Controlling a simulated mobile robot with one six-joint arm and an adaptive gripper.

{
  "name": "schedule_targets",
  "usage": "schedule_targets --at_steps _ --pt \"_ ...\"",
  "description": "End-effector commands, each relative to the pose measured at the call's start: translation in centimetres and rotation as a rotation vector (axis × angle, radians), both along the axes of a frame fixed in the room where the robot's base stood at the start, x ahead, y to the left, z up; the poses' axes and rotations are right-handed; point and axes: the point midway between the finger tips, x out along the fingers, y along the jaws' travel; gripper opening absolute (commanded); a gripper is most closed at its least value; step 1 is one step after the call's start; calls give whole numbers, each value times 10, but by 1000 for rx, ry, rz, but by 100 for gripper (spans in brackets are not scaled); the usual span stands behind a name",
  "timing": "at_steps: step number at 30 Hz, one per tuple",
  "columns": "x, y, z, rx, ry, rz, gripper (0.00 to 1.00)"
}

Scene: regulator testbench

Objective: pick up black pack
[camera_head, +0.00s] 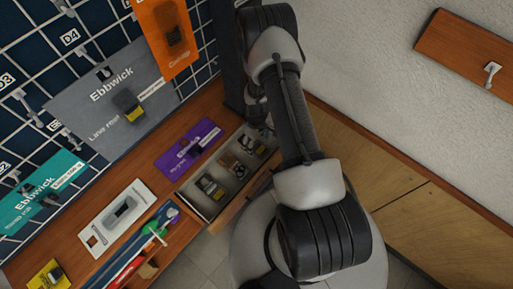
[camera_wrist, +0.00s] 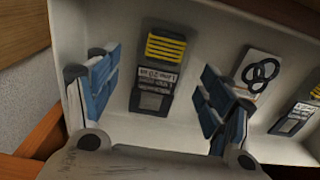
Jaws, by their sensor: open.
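A black pack (camera_wrist: 160,72) with yellow stripes and a white label lies in a pale compartment of the tray in the wrist view. My gripper (camera_wrist: 158,92) is open, with one blue-padded finger on each side of this pack. Neither finger visibly touches it, and how far above it they are is unclear. A second, similar dark pack (camera_wrist: 298,112) with yellow stripes lies at the right edge. In the head view the tray (camera_head: 188,196) holds dark packs, one near its lower end (camera_head: 211,187); my arm hides much of my gripper there.
A white card with black rings (camera_wrist: 262,75) lies between the packs in the wrist view. The tray walls are close to my fingers. In the head view, a purple package (camera_head: 178,157) and a white package (camera_head: 108,222) lie beside the tray, below a blue pegboard.

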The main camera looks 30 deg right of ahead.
Motion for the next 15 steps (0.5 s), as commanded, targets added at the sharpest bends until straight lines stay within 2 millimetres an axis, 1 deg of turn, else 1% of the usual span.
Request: schedule_targets --at_steps 1,4,11,15 --pt "-1 1 -13 1 3 0 73" --pt "0 0 -22 0 0 0 73" --pt "0 0 -22 0 0 0 73" --pt "0 0 -22 0 0 0 64"
